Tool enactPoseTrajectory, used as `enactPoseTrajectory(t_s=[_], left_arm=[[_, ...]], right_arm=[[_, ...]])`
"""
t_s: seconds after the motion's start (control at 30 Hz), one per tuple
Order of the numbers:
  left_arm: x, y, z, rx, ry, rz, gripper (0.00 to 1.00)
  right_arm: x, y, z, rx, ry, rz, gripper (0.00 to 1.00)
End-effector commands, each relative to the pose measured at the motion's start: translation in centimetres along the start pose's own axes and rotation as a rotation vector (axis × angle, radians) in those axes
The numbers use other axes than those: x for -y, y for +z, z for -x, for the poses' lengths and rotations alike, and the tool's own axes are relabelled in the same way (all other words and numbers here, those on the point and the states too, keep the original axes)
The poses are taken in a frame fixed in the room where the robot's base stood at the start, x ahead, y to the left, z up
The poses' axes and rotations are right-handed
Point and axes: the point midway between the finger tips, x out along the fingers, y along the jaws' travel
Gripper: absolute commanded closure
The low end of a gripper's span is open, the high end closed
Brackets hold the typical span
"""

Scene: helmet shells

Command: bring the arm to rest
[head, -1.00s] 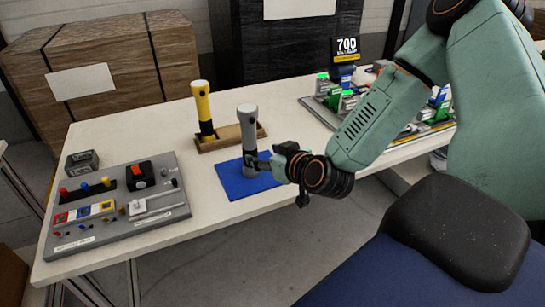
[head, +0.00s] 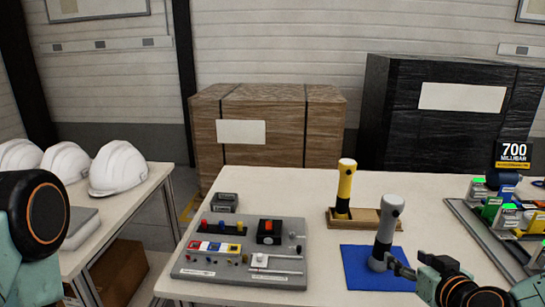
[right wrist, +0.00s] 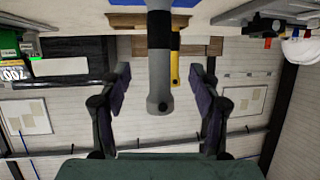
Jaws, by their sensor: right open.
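My right gripper (head: 398,267) is at the grey torch-like cylinder (head: 386,232), low on its right side in the head view. The cylinder stands upright on a blue mat (head: 360,275). In the right wrist view my right gripper (right wrist: 158,80) is open, with one finger on each side of the grey cylinder (right wrist: 159,60) and a gap to both. My right arm runs out of the head view at the lower right. A joint of my left arm (head: 35,215) shows at the left edge; the left gripper is out of view.
A yellow torch-like cylinder (head: 345,185) stands in a wooden holder (head: 365,218) behind the mat. A grey panel (head: 245,262) with buttons and switches lies to the left. A tray of parts (head: 490,240) is at the right. White helmet shells (head: 118,168) sit on a side table.

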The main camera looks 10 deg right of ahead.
Motion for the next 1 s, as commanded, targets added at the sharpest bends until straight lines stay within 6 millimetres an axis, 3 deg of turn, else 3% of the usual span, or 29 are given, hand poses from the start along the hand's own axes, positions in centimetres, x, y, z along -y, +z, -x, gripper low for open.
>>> enactPoseTrajectory(t_s=[0.27, 0.47, 0.67, 0.77, 1.0], left_arm=[[0.0, 0.0, 0.0, 0.000, 0.000, 0.000, 0.60], [0.0, 0.0, -0.2, 0.000, 0.000, 0.000, 0.60], [0.0, 0.0, -0.5, 0.000, 0.000, 0.000, 0.60], [0.0, 0.0, -0.7, 0.000, 0.000, 0.000, 0.60], [0.0, 0.0, -1.2, 0.000, 0.000, 0.000, 0.60]], right_arm=[[1.3, 1.6, 0.3, 0.089, -0.032, -0.275, 0.37], [3.5, 5.2, 0.9, 0.245, -0.052, -0.382, 0.37], [5.6, 10.8, 2.5, 0.446, -0.038, -0.411, 0.37], [6.7, 14.5, 4.0, 0.573, -0.016, -0.398, 0.37], [8.3, 23.6, 9.2, 0.862, 0.043, -0.282, 0.37]])
